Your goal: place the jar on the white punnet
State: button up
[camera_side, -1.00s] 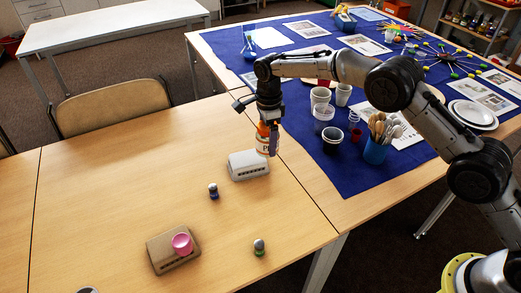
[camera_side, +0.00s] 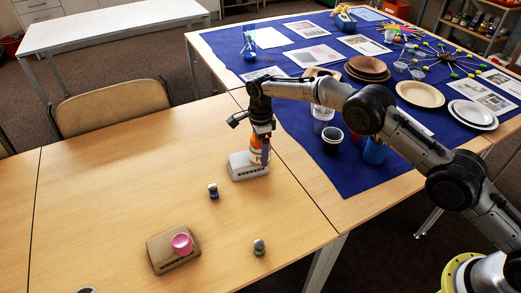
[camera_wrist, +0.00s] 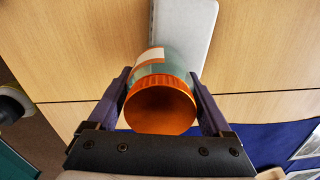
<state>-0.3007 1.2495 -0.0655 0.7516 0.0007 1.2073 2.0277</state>
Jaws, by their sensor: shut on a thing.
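The jar (camera_side: 255,157) has an orange lid, a pale label and a greenish body in the wrist view (camera_wrist: 163,105). My gripper (camera_side: 263,150) is shut on it, with one finger on each side in the wrist view (camera_wrist: 165,95). The white punnet (camera_side: 240,173) is a low, pale upturned box on the wooden table. It also shows in the wrist view (camera_wrist: 186,25), partly hidden behind the jar. In the side view the jar appears upright over the punnet's right part. I cannot tell whether its base touches the punnet.
A brown punnet (camera_side: 163,257) with a pink cup (camera_side: 182,243) stands at the front left. Two small capped bottles (camera_side: 213,191) (camera_side: 259,247) stand on the bare wood. A blue cloth (camera_side: 345,178) with cups and plates lies behind and right.

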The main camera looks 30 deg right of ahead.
jog(key=shift+f, duration=0.1)
jog(key=o, duration=1.3)
notch_tip(320, 180, up, 12)
jog(key=shift+r, duration=0.1)
